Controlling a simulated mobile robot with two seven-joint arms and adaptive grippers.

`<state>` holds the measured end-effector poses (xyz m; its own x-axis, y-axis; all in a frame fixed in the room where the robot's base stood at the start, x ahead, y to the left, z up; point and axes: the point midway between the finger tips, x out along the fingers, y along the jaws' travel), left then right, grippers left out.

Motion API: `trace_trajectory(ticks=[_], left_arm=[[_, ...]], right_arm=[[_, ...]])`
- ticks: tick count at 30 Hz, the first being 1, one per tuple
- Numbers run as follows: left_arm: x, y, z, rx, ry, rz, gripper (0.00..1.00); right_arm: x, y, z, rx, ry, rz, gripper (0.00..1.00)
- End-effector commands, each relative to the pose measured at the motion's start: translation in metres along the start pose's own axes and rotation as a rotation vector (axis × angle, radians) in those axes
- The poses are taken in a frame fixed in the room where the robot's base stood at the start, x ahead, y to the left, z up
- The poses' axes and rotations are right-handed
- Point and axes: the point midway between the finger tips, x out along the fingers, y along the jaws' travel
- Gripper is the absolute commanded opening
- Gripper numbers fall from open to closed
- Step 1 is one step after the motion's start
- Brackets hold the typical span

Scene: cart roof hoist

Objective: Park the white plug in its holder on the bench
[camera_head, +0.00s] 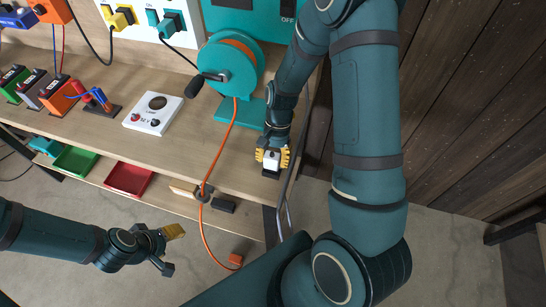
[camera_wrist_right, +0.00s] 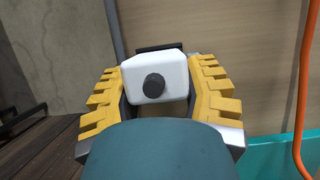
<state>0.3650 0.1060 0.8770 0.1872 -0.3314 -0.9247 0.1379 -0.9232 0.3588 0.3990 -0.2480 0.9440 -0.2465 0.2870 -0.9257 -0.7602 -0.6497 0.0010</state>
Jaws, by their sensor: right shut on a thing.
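The white plug (camera_head: 271,160) is between the yellow fingers of my right gripper (camera_head: 272,158), at the right end of the bench. In the right wrist view the white plug (camera_wrist_right: 155,77), with a round black knob on its back, sits between both fingers of the right gripper (camera_wrist_right: 163,98). A dark piece that looks like the holder (camera_wrist_right: 160,47) shows just beyond the plug; whether the plug is seated in it I cannot tell. My left gripper (camera_head: 170,250) is open and empty, in front of the bench at the lower left.
A teal reel (camera_head: 228,66) with an orange cable stands left of my right gripper; the cable hangs over the front edge. A white panel with dials (camera_head: 153,113) and several coloured blocks lie further left. Green (camera_head: 76,160) and red (camera_head: 128,178) trays sit below. A wooden wall is at right.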

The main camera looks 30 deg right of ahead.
Motion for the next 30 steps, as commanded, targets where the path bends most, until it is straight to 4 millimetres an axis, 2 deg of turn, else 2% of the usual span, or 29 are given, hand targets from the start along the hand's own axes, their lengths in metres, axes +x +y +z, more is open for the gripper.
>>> trace_trajectory(ticks=[18,19,21,30], left_arm=[[0.010,-0.004,0.001,0.000,0.000,0.000,0.59],[0.009,-0.004,0.001,0.000,0.000,0.000,0.59],[0.009,-0.004,0.001,0.000,0.000,0.000,0.59],[0.009,-0.004,0.001,0.000,0.000,0.000,0.59]], right_arm=[[0.014,0.000,-0.006,0.000,0.000,0.000,0.02],[0.013,0.000,-0.005,0.000,0.000,0.000,0.58],[0.013,0.000,-0.005,0.000,0.000,0.000,0.78],[0.012,0.000,-0.005,0.000,0.000,0.000,0.78]])
